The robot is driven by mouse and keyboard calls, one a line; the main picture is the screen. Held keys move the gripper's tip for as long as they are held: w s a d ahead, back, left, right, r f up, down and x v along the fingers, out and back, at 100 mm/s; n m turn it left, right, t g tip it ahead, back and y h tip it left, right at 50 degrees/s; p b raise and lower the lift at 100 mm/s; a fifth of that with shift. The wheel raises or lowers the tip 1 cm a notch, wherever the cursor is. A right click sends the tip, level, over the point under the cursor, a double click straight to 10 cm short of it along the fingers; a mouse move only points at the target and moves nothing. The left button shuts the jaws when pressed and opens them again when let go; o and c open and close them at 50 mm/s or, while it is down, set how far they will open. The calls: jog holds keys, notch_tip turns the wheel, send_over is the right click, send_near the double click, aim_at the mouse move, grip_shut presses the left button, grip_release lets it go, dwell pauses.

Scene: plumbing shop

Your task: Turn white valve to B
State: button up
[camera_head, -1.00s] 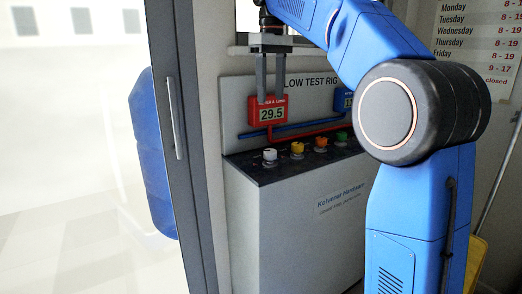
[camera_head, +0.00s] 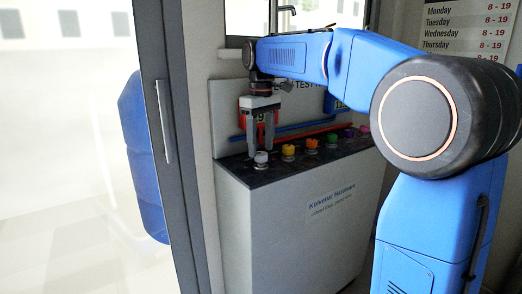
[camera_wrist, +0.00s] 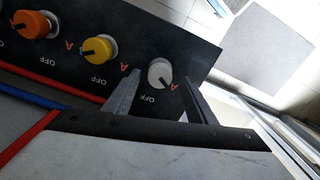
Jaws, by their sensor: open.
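The white valve (camera_head: 261,157) is the leftmost knob on the dark top of the test rig. In the wrist view my gripper (camera_wrist: 160,85) has a finger on each side of the valve. Whether the fingers touch it cannot be told.
A yellow valve (camera_head: 288,152) stands right of the white one, then an orange valve (camera_head: 311,145) and others. Red and blue pipes run along the back panel behind. The door frame (camera_head: 180,120) is at the left. Open floor (camera_wrist: 275,50) shows beyond the rig's edge.

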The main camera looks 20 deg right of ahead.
jog(key=shift+f, duration=1)
jog(key=c, duration=1)
jog(key=shift+c, duration=0.2)
